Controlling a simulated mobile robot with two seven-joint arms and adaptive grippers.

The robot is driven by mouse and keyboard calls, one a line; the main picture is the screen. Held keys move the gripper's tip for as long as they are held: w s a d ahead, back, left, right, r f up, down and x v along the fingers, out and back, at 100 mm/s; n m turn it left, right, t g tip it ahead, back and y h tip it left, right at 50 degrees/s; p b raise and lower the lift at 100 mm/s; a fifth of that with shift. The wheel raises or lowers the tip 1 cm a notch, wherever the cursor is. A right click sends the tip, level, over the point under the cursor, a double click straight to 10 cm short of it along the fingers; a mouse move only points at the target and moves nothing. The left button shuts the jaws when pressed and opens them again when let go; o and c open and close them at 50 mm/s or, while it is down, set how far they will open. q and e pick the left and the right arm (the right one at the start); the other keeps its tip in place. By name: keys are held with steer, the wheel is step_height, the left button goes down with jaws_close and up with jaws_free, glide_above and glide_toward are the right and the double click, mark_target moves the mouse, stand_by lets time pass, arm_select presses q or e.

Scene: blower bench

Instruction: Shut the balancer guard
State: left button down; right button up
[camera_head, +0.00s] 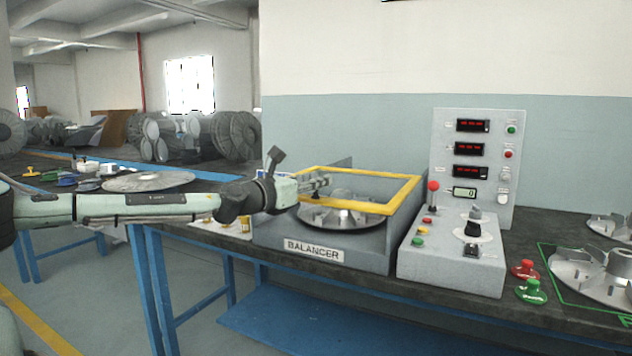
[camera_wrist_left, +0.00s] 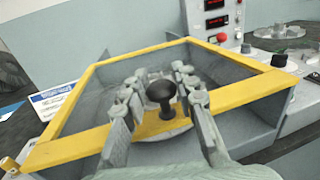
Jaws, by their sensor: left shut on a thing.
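The balancer guard, a yellow-edged frame (camera_head: 402,196), lies nearly flat over the grey balancer box (camera_head: 330,264). In the head view a bladed rotor (camera_head: 338,218) shows inside the box, below the guard's front bar. My left gripper (camera_head: 322,185) reaches in from the left to the front bar. In the left wrist view the same gripper (camera_wrist_left: 160,98) has its fingers on either side of the guard's black knob (camera_wrist_left: 160,91), shut on it. The yellow frame (camera_wrist_left: 250,90) spreads around it there. Whether the guard touches the box rim is unclear. My right gripper is out of view.
Red (camera_head: 525,269) and green (camera_head: 532,290) knobbed pieces and finned rotors (camera_head: 590,278) lie further right. Another disc (camera_head: 148,181) is at left.

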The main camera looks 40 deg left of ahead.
arm_select(q)
steer(key=shift+d+f, duration=0.15)
steer(key=shift+f, duration=0.1)
steer(key=c, duration=1.6)
jaws_free()
steer(key=shift+c, duration=0.2)
steer(key=o, duration=0.5)
steer(key=shift+s+r, duration=0.15)
steer(key=shift+s, duration=0.1)
step_height(320, 180, up, 10)
